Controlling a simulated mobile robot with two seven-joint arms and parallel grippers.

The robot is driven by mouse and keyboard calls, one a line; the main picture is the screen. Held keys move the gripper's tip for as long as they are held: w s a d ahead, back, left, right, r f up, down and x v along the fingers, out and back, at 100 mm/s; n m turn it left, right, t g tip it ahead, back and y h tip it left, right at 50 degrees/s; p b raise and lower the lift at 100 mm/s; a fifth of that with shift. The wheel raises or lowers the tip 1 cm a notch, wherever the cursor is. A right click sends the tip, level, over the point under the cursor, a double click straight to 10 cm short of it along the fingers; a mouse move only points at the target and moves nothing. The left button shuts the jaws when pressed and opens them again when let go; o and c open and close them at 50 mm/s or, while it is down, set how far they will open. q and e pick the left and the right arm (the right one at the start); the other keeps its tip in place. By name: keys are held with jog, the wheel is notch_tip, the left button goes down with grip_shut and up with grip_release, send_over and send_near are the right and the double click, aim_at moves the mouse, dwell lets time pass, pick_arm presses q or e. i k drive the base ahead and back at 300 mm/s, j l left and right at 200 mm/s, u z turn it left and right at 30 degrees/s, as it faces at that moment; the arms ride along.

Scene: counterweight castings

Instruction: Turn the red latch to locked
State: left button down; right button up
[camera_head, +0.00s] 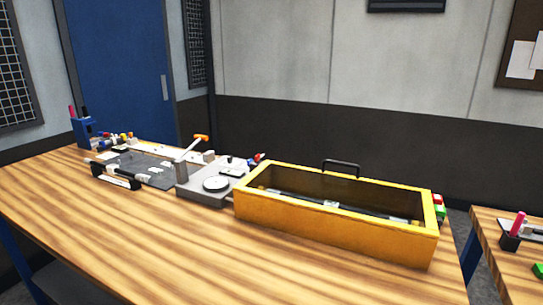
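A small red piece (438,199) shows at the right end of a long yellow box (330,232), with a green piece (439,213) just below it. It may be the red latch, but it is too small to tell its shape or which way it is turned. The box has a dark handle (341,164) at its back edge and a dark see-through panel. Neither of my grippers is in view.
A grey scale-like device (212,184) with a round plate stands left of the box. Beyond it are a dark tray (140,169), small coloured items and a blue pen holder (82,132). The wooden table's front (150,240) is clear. A second table (490,235) stands at right.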

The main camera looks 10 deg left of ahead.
aim_at(257, 158)
jog(key=j+z, duration=0.15)
jog(key=z, duration=0.25)
jog(key=j+z, duration=0.1)
jog(key=z, duration=0.25)
jog(key=j+z, duration=0.15)
jog(key=z, duration=0.25)
jog(key=j+z, duration=0.1)
jog(key=z, duration=0.3)
jog(key=k+j+z, duration=0.45)
jog(key=j, duration=0.3)
jog(key=k+j+z, duration=0.45)
jog(key=k, duration=0.25)
jog(key=j, duration=0.1)
